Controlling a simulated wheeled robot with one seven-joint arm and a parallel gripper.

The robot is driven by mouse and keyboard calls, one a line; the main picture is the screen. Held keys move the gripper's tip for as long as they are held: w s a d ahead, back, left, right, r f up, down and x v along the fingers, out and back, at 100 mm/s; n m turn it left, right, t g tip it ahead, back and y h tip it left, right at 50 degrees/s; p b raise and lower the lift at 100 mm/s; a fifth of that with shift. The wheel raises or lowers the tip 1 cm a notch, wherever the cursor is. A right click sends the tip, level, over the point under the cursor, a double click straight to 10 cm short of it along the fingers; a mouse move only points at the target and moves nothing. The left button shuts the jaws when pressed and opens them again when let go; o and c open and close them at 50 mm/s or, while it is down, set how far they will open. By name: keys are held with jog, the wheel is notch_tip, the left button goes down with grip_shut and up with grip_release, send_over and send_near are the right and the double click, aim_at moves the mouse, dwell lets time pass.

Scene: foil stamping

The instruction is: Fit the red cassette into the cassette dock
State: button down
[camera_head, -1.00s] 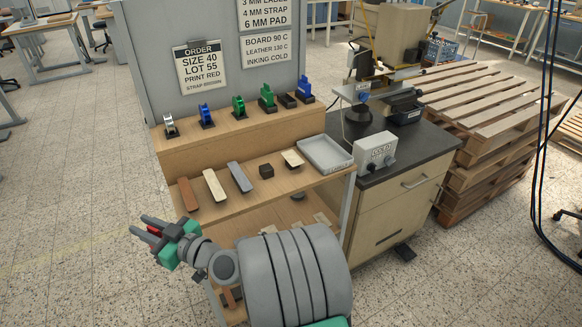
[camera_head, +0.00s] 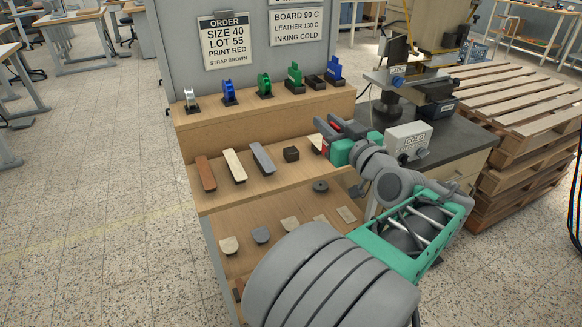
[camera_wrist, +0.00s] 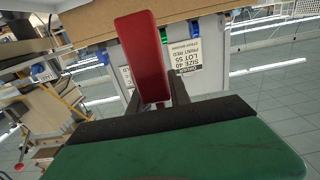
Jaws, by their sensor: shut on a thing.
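The red cassette (camera_wrist: 138,50) is a long red block held between the two dark fingers of my gripper (camera_wrist: 162,92) in the wrist view, jutting out past them. In the head view, my gripper (camera_head: 330,128) is at the right end of the shelf unit, left of the press; only a bit of red (camera_head: 324,148) shows at its fingers. No part is clearly marked as the cassette dock.
A grey box marked COLD (camera_head: 408,139) stands on the bench near my wrist. The top shelf bears tape rolls, a green cassette (camera_head: 294,75), an empty black stand (camera_head: 316,82) and a blue cassette (camera_head: 334,70). Straps lie on the shelf below. Pallets (camera_head: 520,110) stand at right.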

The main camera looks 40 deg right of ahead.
jog(key=w+d+f, duration=0.1)
jog(key=w+f, duration=0.3)
jog(key=w+d+f+p, duration=0.1)
jog(key=w+d+f, duration=0.1)
jog(key=w+f, duration=0.2)
jog(key=w+d+f, duration=0.1)
jog(key=w+f, duration=0.3)
jog(key=w, duration=0.1)
jog(key=shift+d+f, duration=0.25)
jog(key=shift+d, duration=0.05)
jog(key=shift+f, duration=0.4)
jog(key=c, duration=1.2)
grip_release()
jog(key=shift+r, duration=0.1)
